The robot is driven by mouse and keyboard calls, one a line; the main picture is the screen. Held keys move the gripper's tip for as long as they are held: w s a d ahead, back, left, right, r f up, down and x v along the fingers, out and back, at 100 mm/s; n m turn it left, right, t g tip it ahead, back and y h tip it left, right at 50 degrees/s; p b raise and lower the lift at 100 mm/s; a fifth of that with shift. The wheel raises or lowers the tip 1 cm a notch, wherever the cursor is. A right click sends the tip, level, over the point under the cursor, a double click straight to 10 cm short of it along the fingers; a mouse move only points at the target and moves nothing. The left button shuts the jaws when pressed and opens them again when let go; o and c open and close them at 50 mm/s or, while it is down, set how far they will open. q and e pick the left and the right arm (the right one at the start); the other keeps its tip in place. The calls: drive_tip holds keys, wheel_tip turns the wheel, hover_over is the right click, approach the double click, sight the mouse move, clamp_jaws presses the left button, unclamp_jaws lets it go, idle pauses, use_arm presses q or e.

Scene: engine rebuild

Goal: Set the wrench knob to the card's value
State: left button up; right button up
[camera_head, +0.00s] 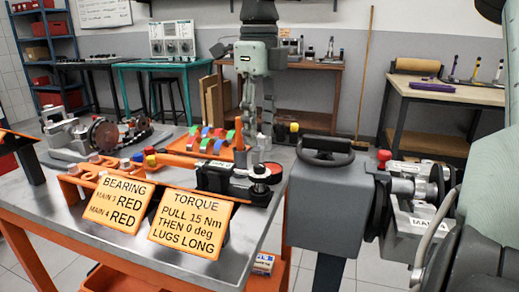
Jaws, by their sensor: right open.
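The orange torque card (195,224) stands at the front of the metal bench and reads "PULL 15 Nm THEN 0 deg LUGS LONG". Behind it lies a dark device, apparently the wrench (226,180), with a small pale label. At its right end is a round knob (262,172) with red on it; its setting is too small to read.
An orange bearing card (117,204) reads MAIN 3 RED, MAIN 4 RED. A grey box with a black handwheel (325,150) stands between my right gripper and the wrench. An orange tray (178,156) holds coloured parts.

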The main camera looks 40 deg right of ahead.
wheel_tip(320, 180, up, 5)
drive_tip(key=shift+r, duration=0.2)
drive_tip(key=shift+f, duration=0.1)
idle(0.5)
